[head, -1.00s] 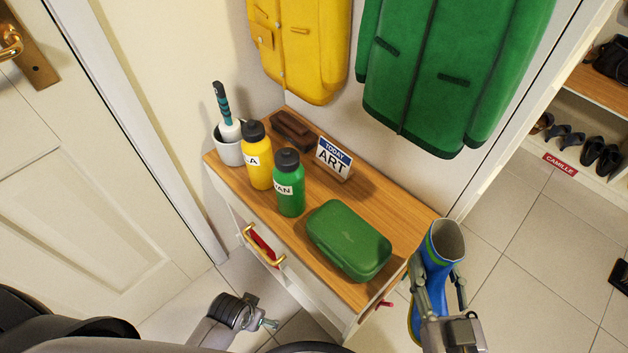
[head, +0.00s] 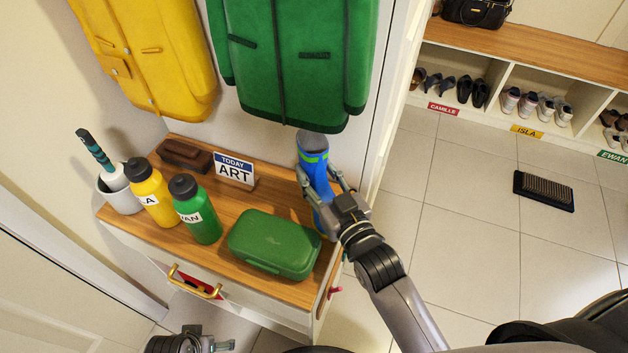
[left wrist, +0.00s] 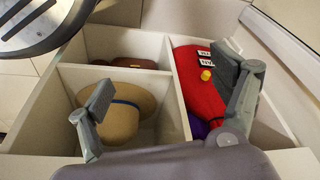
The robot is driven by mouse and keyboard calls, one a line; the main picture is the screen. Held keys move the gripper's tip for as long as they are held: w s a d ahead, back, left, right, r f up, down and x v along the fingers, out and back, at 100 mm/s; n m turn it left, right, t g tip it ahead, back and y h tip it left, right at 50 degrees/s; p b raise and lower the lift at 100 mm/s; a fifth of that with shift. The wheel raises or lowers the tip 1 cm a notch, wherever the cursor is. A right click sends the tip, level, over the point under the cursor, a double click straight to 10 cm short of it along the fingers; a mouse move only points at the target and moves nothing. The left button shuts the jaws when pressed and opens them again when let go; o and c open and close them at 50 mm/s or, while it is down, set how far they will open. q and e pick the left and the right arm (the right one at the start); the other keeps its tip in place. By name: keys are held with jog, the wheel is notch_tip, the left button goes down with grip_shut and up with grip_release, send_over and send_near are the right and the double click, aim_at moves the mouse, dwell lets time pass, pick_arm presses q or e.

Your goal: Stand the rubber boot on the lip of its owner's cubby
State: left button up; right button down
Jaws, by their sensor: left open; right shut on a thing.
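The blue rubber boot (head: 316,172), with a green band near its top, is upright in my right gripper (head: 328,188). The gripper is shut on it at the right end of the wooden cabinet top. The cubbies show at upper right, with lip labels CAMILLE (head: 443,109), ISLA (head: 527,131) and EWAN (head: 613,156). My left gripper (head: 218,346) is partly in view at the bottom. In the left wrist view my left gripper (left wrist: 165,112) is open and empty above a divided white compartment box.
The cabinet (head: 262,206) bears a green lunch box (head: 274,243), two bottles and an ART sign (head: 234,169). Coats hang above. A brush mat (head: 544,191) lies on the otherwise clear tiled floor. The box holds a straw hat (left wrist: 122,118) and a red item (left wrist: 196,85).

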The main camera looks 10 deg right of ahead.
aim_at(314, 182)
jog(key=shift+w+a, duration=0.2)
jog(key=shift+w, duration=0.5)
pick_arm(q)
jog(key=shift+w+b+v, duration=0.2)
jog(key=shift+b+v, duration=0.05)
jog(key=shift+v, duration=0.6)
jog(key=shift+w+b+v, duration=0.2)
jog(key=shift+v, duration=0.65)
jog(key=shift+w+b+v, duration=0.2)
jog(key=shift+b+v, duration=0.05)
jog(key=shift+v, duration=0.6)
pick_arm(e)
jog(key=shift+f, duration=1.7)
pick_arm(q)
jog(key=shift+r, duration=0.2)
pick_arm(e)
jog(key=c, duration=1.4)
grip_release()
jog(key=shift+f, duration=0.2)
jog(key=shift+c, duration=0.2)
jog(key=shift+o, duration=1)
jog(key=shift+s, duration=0.1)
jog(key=shift+r, duration=0.1)
